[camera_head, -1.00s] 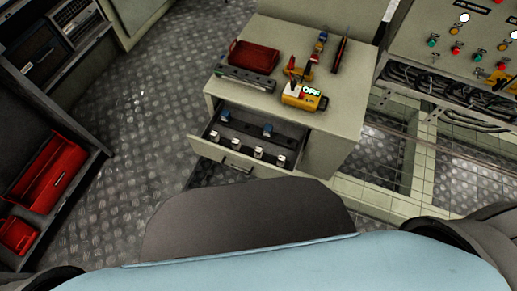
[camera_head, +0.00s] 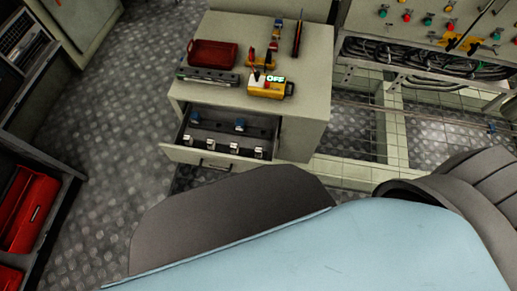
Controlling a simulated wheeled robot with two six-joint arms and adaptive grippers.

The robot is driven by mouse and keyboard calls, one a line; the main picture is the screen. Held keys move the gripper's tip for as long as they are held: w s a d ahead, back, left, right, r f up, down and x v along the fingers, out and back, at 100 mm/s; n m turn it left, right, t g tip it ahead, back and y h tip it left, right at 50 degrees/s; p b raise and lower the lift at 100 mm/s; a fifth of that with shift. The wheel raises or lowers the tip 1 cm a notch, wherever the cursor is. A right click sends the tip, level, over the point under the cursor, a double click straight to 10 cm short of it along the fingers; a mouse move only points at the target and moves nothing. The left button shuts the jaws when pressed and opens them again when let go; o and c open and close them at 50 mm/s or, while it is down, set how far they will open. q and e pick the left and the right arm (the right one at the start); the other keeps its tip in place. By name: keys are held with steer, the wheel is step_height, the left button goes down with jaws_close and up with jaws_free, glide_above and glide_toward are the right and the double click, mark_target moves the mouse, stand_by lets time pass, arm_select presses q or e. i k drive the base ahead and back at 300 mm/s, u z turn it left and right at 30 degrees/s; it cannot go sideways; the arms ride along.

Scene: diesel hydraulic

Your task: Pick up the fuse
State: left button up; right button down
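An open drawer (camera_head: 168,151) in the grey-beige cabinet (camera_head: 308,112) holds several small fuse-like pieces. A row of white-and-dark ones stands near the drawer's front, one of them a fuse-like piece (camera_head: 234,147). Two blue-topped pieces (camera_head: 240,124) stand further back. Which of these is the task's fuse I cannot tell. Neither of my grippers is in view; only parts of my own body fill the lower part of the picture.
On the cabinet top are a red tray (camera_head: 213,54), a long grey tool (camera_head: 208,77), a yellow device reading "OFF" (camera_head: 267,87) and upright tools. A red toolbox (camera_head: 30,208) sits on a left shelf. A button panel (camera_head: 420,20) stands at right. Open floor (camera_head: 120,130) lies left.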

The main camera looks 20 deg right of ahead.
mark_target(188, 141)
steer(key=u, duration=1.75)
steer(key=i, duration=1.45)
steer(key=z, duration=4)
